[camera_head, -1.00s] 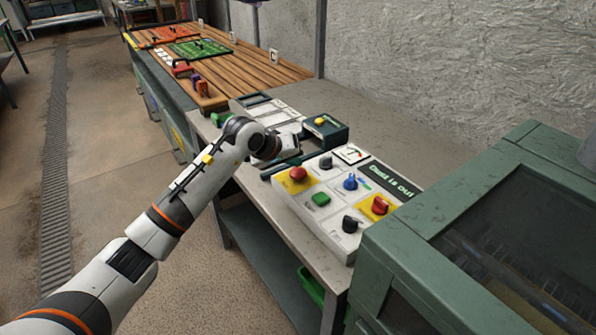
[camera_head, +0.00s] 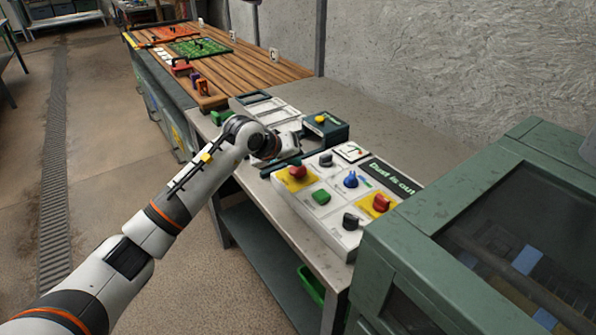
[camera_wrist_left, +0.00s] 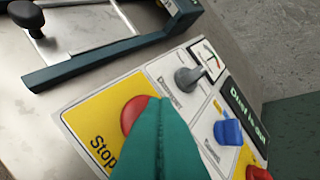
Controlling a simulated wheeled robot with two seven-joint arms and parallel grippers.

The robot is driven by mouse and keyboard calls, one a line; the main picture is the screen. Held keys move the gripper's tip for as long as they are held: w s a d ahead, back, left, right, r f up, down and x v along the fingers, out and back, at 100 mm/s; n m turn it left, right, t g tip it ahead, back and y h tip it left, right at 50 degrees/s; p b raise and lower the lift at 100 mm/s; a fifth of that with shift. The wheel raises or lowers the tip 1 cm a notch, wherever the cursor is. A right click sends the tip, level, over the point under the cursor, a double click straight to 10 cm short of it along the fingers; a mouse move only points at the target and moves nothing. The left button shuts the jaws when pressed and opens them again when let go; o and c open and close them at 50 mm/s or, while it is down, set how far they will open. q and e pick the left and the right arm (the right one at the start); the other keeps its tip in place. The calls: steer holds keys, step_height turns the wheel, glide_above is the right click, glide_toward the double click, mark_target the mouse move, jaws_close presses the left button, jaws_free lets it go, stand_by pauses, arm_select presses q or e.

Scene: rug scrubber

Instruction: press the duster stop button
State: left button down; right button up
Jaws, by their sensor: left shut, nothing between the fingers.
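The white control panel (camera_head: 308,207) lies on the bench, with a sign on it reading "Dust is out". Its red stop button (camera_head: 297,172) sits on a yellow plate at the panel's left corner. In the wrist view the red button (camera_wrist_left: 133,113) is beside the word "Stop" and partly covered by my left gripper (camera_wrist_left: 160,112). The teal fingers are shut and empty. They overlap the button's right side in that view; I cannot tell whether they touch it. In the head view my wrist hides most of the gripper. My right gripper is not in view.
A blue knob (camera_head: 350,180), a green button (camera_head: 321,197), dark knobs and a red knob (camera_head: 381,203) share the panel. A dark-framed tray (camera_wrist_left: 110,62) lies beside it. The green machine cabinet (camera_head: 410,240) stands at right.

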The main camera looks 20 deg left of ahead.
mark_target(294, 171)
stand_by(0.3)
arm_select(q)
steer(key=shift+f+b, duration=0.5)
steer(key=shift+f, duration=0.1)
stand_by(0.4)
steer(key=shift+r, duration=0.15)
stand_by(0.3)
steer(key=shift+r+p, duration=0.35)
steer(key=shift+r, duration=0.45)
steer(key=shift+r+p, duration=1.15)
steer(key=shift+r, duration=1.4)
steer(key=shift+f, duration=0.1)
